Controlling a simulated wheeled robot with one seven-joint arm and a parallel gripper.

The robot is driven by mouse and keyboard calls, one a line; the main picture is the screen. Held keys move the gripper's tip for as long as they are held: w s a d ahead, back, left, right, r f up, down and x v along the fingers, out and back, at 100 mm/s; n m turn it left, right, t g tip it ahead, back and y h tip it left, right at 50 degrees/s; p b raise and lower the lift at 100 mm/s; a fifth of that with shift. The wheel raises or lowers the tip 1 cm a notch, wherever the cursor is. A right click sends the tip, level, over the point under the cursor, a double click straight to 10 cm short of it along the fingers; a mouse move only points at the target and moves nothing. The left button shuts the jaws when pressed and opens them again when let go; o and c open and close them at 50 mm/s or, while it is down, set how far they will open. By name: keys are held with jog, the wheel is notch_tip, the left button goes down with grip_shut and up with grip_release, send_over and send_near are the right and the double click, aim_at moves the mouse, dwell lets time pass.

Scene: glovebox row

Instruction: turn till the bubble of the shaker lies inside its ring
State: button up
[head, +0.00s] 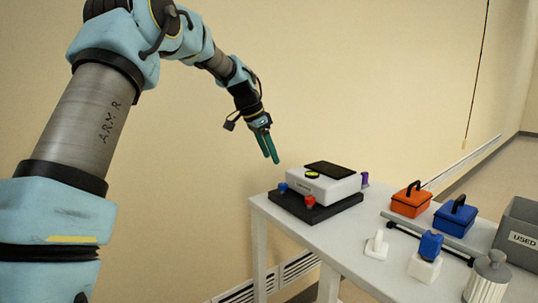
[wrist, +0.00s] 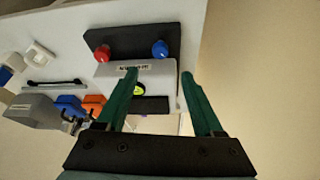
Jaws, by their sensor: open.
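The shaker (head: 325,187) is a white box with a black top pad, on a black base plate (head: 300,208) at the table's far left end. A yellow-green round level (head: 312,174) sits on its top; its bubble is too small to place against the ring. A blue knob (head: 282,187) and a red knob (head: 309,202) stand on the base; the wrist view also shows the red knob (wrist: 102,53) and the blue knob (wrist: 160,49). My gripper (head: 271,160) is open and empty, above and left of the shaker. In the wrist view one finger partly covers the level (wrist: 139,89).
An orange box (head: 410,201) and a blue box (head: 455,219) stand right of the shaker. A purple object (head: 365,179) is behind it. Nearer are a white switch (head: 376,246), a blue-topped white block (head: 425,270), a ribbed canister (head: 488,277) and a grey "USED" bin (head: 520,235).

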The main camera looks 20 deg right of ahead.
jog(key=n+y+p, duration=0.2)
jog(key=y+p, duration=0.2)
jog(key=p, duration=0.1)
send_over(283, 184)
notch_tip(283, 184, down, 10)
jog(key=p, duration=0.3)
jog(key=shift+w, duration=0.1)
dwell(0.3)
grip_shut()
dwell(0.4)
